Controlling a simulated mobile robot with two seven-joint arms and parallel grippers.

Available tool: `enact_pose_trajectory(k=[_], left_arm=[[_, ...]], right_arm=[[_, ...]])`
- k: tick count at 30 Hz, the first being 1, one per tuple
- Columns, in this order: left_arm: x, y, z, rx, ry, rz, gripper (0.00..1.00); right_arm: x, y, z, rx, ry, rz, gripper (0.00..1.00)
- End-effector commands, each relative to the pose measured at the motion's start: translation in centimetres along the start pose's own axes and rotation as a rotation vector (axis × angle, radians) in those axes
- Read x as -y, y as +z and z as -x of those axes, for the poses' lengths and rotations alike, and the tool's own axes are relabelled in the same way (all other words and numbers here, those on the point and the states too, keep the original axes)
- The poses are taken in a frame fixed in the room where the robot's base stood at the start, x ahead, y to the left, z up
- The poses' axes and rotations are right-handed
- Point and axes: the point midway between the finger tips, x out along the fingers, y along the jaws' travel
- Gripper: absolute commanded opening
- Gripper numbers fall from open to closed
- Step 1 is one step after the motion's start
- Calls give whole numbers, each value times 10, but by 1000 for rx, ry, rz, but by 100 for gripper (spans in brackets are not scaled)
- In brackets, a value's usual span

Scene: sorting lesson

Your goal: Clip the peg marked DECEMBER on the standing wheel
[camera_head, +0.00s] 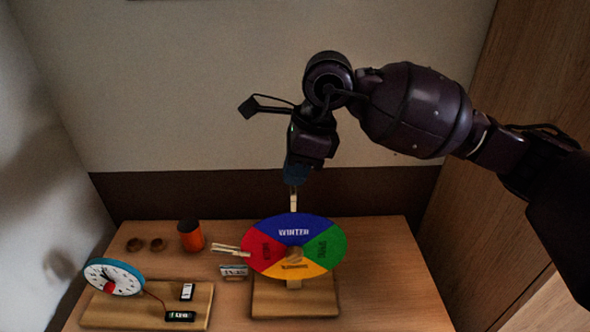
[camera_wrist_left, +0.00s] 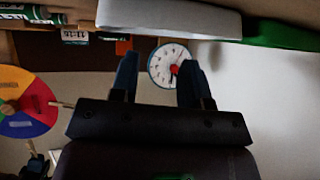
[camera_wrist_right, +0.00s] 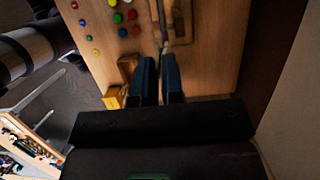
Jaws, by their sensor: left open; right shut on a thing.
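My right gripper (camera_head: 293,180) is shut on a pale wooden peg (camera_head: 294,201), which hangs upright just above the wheel's top edge. Any marking on this peg is too small to read. The right wrist view shows the gripper's fingers (camera_wrist_right: 159,82) close together, pointing at the table. The standing wheel (camera_head: 267,251) has a blue WINTER part on top, green right, yellow below and red left, on a wooden base (camera_head: 270,302). Pale pegs (camera_head: 230,249) stick out from its red left edge. My left gripper (camera_wrist_left: 157,80) is open and empty; it is outside the head view.
A clock face (camera_head: 114,277) stands on a wooden board (camera_head: 140,311) with small dark displays (camera_head: 181,316). An orange cup (camera_head: 191,236), two brown round pieces (camera_head: 135,244) and a small card (camera_head: 234,271) are left of the wheel. The table's right side (camera_head: 385,270) is clear.

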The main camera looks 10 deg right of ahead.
Motion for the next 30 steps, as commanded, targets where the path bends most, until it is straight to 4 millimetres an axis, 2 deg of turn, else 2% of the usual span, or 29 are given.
enact_pose_trajectory(k=[30], left_arm=[[-1,-1,-5,-8,2,-1,43]], right_arm=[[0,0,0,0,0,0,0]])
